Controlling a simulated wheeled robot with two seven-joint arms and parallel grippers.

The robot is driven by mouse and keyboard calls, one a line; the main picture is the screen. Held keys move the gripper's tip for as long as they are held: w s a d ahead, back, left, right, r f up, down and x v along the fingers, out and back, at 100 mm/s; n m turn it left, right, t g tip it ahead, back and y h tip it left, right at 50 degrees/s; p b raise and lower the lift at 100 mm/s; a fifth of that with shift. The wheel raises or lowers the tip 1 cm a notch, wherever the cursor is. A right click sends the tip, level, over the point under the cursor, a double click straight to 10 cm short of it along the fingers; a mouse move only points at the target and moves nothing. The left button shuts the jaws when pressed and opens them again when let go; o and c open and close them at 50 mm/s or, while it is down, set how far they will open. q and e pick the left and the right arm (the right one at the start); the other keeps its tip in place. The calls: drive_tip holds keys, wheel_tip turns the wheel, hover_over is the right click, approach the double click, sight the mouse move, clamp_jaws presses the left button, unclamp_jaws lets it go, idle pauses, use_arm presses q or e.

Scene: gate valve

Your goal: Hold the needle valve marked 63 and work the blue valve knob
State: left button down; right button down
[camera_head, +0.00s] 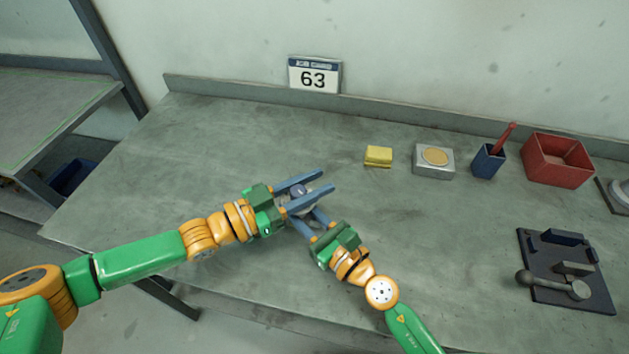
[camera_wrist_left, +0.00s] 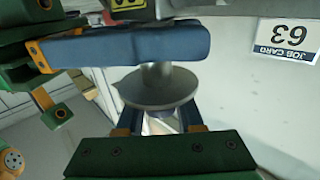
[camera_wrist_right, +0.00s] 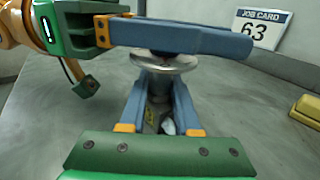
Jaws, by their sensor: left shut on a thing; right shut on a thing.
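The blue valve knob (camera_head: 298,190) shows between the fingers of my left gripper (camera_head: 327,180), which is shut on it. My right gripper (camera_head: 306,213) is just below, shut on the needle valve's body. In the right wrist view, the valve's round grey metal disc (camera_wrist_right: 165,62) sits above my right fingers, with a left finger across just above it. The disc also shows in the left wrist view (camera_wrist_left: 158,88). Fingers hide most of the valve body and knob. The number 63 is on a job card (camera_head: 314,75); I cannot read a number on the valve.
Along the back of the grey table (camera_head: 200,130) are a yellow block (camera_head: 378,156), a metal box with a round tan top (camera_head: 434,160), a blue cup (camera_head: 488,161) and a red bin (camera_head: 557,160). A dark fixture (camera_head: 567,270) lies at right. The table's left side is clear.

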use_arm(q)
drive_tip(key=shift+w+a+f, duration=0.1)
drive_tip(key=shift+a+f, duration=0.05)
drive_tip(key=shift+a, duration=0.05)
drive_tip(key=c, duration=0.6)
unclamp_jaws()
drive_tip(key=shift+c, duration=0.2)
drive_tip(key=shift+o, duration=0.5)
drive_tip(key=v, duration=1.2)
use_arm(e)
drive_tip(key=c, duration=0.5)
unclamp_jaws()
drive_tip(key=shift+c, duration=0.2)
